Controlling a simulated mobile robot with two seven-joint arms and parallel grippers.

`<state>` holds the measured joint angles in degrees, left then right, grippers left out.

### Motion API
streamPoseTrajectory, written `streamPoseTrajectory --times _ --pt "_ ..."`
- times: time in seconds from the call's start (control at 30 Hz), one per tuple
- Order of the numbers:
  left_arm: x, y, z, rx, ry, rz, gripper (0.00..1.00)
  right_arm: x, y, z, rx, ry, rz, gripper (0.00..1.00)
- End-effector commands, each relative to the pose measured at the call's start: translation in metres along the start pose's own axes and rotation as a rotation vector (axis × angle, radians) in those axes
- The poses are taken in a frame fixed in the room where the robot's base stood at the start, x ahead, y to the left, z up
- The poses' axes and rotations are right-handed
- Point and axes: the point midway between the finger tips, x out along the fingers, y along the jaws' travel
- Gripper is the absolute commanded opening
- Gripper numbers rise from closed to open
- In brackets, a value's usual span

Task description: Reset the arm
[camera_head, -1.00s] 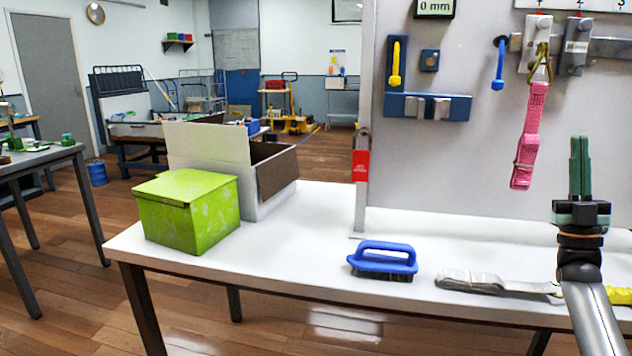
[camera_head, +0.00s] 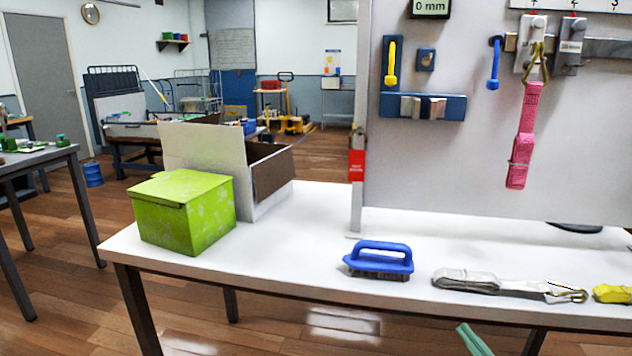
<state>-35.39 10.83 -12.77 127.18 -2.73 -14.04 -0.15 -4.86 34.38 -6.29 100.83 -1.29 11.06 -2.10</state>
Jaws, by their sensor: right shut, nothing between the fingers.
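My right gripper (camera_head: 472,338) shows only as green finger ends at the bottom edge of the head view, in front of the white table's front edge. The fingers are together, tilted up to the left, with nothing between them. The rest of the right arm is out of frame. My left gripper is not in view.
The white table (camera_head: 320,205) holds a green box (camera_head: 185,212), an open carton (camera_head: 208,160), a blue brush (camera_head: 380,258), a grey strap (camera_head: 490,284) and a yellow strap (camera_head: 613,293). A pink strap (camera_head: 522,140) hangs on the upright panel (camera_head: 440,165).

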Motion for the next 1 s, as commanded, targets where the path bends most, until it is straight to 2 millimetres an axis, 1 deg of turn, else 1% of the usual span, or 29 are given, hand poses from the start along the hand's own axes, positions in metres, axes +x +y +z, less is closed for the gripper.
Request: streamPoseTrajectory --times 0.03,0.1,0.2,0.3,0.4,0.5,0.53,0.6,0.97,1.0 --pt "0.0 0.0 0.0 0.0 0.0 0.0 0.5 -0.02 -0.032 0.003 0.032 -0.052 -0.057 0.0" --pt "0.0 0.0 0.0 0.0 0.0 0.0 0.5 -0.044 -0.067 0.003 0.07 -0.121 -0.122 0.0" --pt "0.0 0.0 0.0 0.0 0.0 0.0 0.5 -0.077 -0.107 0.0 0.119 -0.206 -0.199 0.0" --pt "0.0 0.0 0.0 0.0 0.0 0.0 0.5 -0.107 -0.138 -0.006 0.164 -0.28 -0.264 0.0" --pt "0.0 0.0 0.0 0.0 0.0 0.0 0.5 -0.135 -0.163 -0.015 0.205 -0.346 -0.321 0.0" --pt "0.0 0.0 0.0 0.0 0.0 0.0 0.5 -0.16 -0.183 -0.026 0.248 -0.408 -0.369 0.0" --pt "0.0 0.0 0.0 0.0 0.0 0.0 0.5 -0.153 -0.182 -0.026 0.273 -0.402 -0.338 0.0" --pt "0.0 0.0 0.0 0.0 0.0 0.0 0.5 -0.147 -0.183 -0.031 0.325 -0.4 -0.297 0.0" --pt "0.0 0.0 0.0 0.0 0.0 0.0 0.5 -0.123 -0.19 -0.056 0.581 -0.399 -0.107 0.0" --pt "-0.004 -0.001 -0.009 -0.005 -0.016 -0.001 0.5 -0.123 -0.184 -0.062 0.583 -0.415 -0.111 0.0"
